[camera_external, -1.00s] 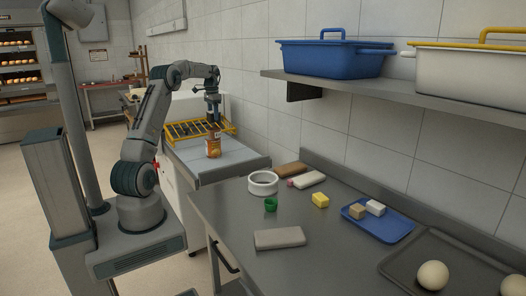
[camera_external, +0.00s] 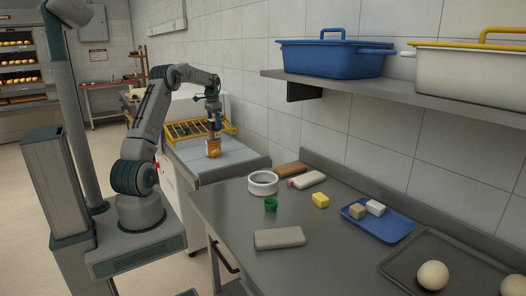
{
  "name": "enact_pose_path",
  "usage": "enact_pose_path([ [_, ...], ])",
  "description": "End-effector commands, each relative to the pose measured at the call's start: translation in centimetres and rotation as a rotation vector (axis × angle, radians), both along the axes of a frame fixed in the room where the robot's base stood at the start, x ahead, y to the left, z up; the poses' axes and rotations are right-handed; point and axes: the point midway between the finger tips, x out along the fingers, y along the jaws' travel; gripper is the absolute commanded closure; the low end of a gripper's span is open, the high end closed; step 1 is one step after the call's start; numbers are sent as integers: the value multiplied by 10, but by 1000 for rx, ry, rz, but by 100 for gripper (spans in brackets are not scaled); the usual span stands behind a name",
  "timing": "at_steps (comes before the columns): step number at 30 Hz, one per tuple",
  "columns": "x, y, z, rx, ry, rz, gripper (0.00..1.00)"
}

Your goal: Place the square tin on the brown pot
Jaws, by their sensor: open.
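An orange-brown item with a pale label (camera_external: 213,149) stands upright on the grey worktop beside the yellow rack. It is small here, and I cannot tell whether it is one container or the square tin and the brown pot together. My gripper (camera_external: 214,127) points straight down at the top of this item. It is open, with its fingers at or around the item's upper part; the exact contact is too small to see. No other thing that I can clearly name as the square tin or the brown pot shows.
A yellow rack (camera_external: 184,130) lies behind the item. On the nearer steel table are a white ring (camera_external: 263,181), a green cup (camera_external: 271,205), a yellow block (camera_external: 320,200), a grey slab (camera_external: 279,238) and a blue tray (camera_external: 391,232). A shelf (camera_external: 427,99) juts from the wall.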

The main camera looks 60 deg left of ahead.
Motion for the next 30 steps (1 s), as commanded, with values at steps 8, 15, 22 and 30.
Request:
enact_pose_path([
  [8,1,1,21,3,-3,0,24],
  [15,1,1,74,2,-3,0,24],
  [22,1,0,111,1,-2,0,24],
  [30,0,0,123,-1,1,0,24],
])
